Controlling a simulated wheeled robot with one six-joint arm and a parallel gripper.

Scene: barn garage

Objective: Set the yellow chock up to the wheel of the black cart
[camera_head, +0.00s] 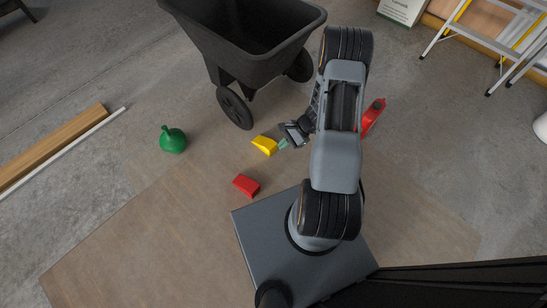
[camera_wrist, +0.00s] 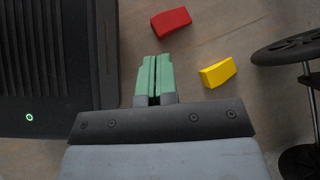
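The yellow chock (camera_head: 264,145), a small wedge, lies on the floor just below the near wheel (camera_head: 235,108) of the black cart (camera_head: 245,45), with a gap between them. In the wrist view the yellow chock (camera_wrist: 218,72) lies right of my fingertips, and the cart's wheel (camera_wrist: 287,47) is further right, apart from it. My gripper (camera_head: 284,143) is just right of the chock in the head view. In the wrist view its green fingers (camera_wrist: 153,62) are together with only a thin slit between them, and nothing is held.
A red chock (camera_head: 246,185) lies on the floor nearer my base; it also shows in the wrist view (camera_wrist: 170,22). A green jug (camera_head: 172,139) stands left, near wooden planks (camera_head: 55,150). A red object (camera_head: 374,114) lies right of my arm. A stepladder (camera_head: 490,40) is at upper right.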

